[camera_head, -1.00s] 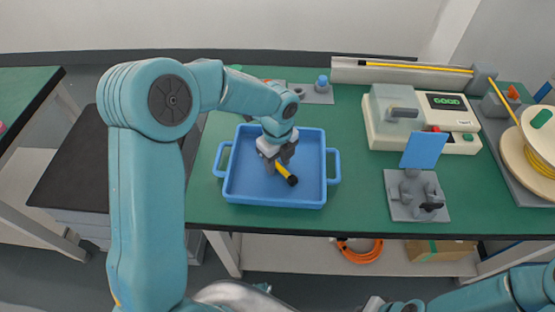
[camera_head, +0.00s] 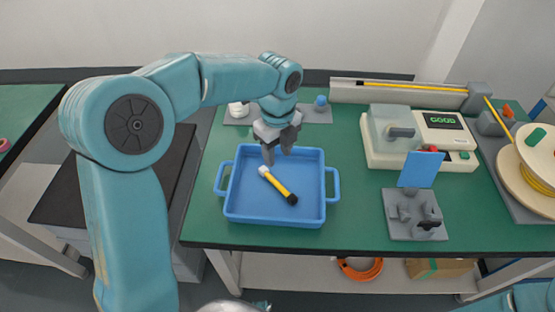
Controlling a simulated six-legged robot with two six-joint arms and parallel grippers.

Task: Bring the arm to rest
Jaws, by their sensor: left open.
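My left arm reaches in from the left, and its gripper (camera_head: 277,154) hangs pointing down over the back part of the blue tray (camera_head: 232,211). The gripper is open and empty. A short yellow cable piece (camera_head: 277,183) with a black end and a whitish end lies in the tray, in front of the gripper and apart from it. Part of my right arm shows at the bottom right corner; its gripper is not in view.
A tester box with a screen reading GOOD (camera_head: 443,121) stands right of the tray. A grey fixture with a blue plate (camera_head: 418,170) is in front of it. A long channel with yellow cable (camera_head: 411,87) runs along the back. A spool (camera_head: 532,178) stands far right.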

